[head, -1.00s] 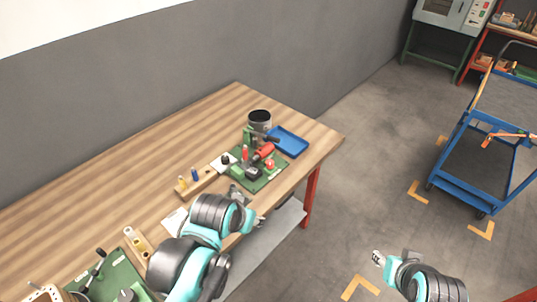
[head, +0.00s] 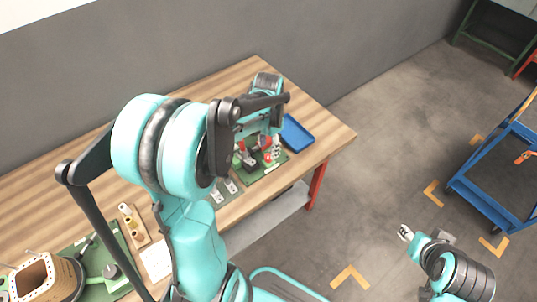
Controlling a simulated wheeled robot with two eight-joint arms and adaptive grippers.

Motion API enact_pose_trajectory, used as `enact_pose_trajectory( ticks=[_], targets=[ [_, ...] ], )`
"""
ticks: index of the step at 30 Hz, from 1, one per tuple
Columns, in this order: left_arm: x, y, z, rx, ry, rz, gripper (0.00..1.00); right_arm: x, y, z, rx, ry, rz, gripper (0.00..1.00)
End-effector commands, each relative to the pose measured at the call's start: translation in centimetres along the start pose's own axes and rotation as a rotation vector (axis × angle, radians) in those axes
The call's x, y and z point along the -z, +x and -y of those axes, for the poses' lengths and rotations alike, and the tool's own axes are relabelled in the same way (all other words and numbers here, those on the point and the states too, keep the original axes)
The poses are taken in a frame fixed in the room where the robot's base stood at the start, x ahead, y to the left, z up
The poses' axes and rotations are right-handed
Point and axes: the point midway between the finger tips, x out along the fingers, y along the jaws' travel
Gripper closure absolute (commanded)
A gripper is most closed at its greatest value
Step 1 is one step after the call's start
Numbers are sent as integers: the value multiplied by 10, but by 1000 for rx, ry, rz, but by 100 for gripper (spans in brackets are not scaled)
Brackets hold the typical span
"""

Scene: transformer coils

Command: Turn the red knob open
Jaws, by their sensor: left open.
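The red knob (head: 268,157) is small and sits on the green fixture board (head: 268,169) near the right end of the wooden table. My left arm reaches over the board from the left. My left gripper (head: 277,147) points down, open, just above and beside the knob; its fingers are small here, and I cannot tell whether they touch it. A red cylinder (head: 265,141) and a red upright handle (head: 242,147) on the board are partly hidden by my arm. My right gripper (head: 405,233) is over the floor at the lower right, away from the table.
A blue tray (head: 297,134) lies just right of the board. Another green board (head: 85,262) with a coil housing (head: 42,278) is at the lower left. A blue cart (head: 490,190) stands on the floor at right. The table's right corner (head: 345,137) is bare.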

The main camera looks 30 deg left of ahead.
Motion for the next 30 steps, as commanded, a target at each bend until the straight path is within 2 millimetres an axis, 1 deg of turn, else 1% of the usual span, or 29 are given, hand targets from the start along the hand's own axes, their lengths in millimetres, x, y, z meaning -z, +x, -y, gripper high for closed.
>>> enact_pose_trajectory(
  ticks=[1, 3, 7, 12, 18, 19, 20, 21, 24, 30],
  targets=[
    [0, 13, 0, 0, 0, 0, 55, -4, 6, 0, 0, 0, 0, 60],
    [0, 24, 0, 0, 0, -1, 55, -6, 9, 0, 0, 0, 0, 60],
    [0, 39, 0, 1, -1, -1, 55, -10, 14, 0, 0, 0, 0, 60],
    [0, 45, 0, 1, -1, -1, 55, -11, 15, 0, 0, 0, 0, 60],
    [0, 45, 0, 1, -1, -1, 55, -10, 15, 0, 0, 0, 0, 60],
    [0, 45, 0, 1, -1, -1, 57, -10, 15, 0, 0, 0, 0, 60],
    [0, 45, 0, 1, -1, -1, 65, -10, 15, 0, 0, 0, 0, 60],
    [0, 45, 0, 1, -1, -1, 76, -10, 15, 0, 0, 0, 0, 60],
    [0, 45, 0, 1, -1, -1, 100, -10, 15, 0, 0, 0, 0, 60],
    [0, 45, 0, 1, -4, -1, 100, -10, 15, 0, 0, 0, 0, 60]
  ],
)
